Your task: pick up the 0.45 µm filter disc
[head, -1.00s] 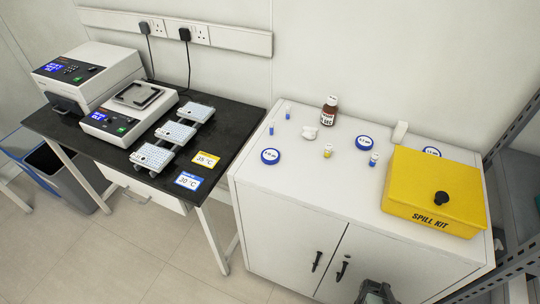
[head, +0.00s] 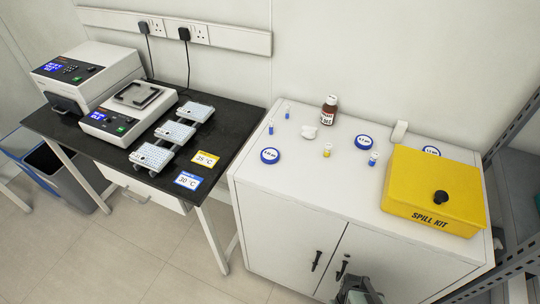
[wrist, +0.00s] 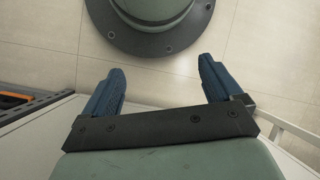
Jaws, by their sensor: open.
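The labels are too small to read surely, so I cannot tell which is 0.45 µm. My gripper (head: 358,290) is low in front of the cabinet doors, well away from the discs. In the wrist view my gripper (wrist: 162,68) is open, with nothing between its fingers. No disc shows there.
A yellow spill kit (head: 435,192) fills the cabinet's right side. A brown bottle (head: 329,110), a white lump (head: 309,132) and several small vials stand among the discs. A black bench (head: 120,165) with instruments is on the left.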

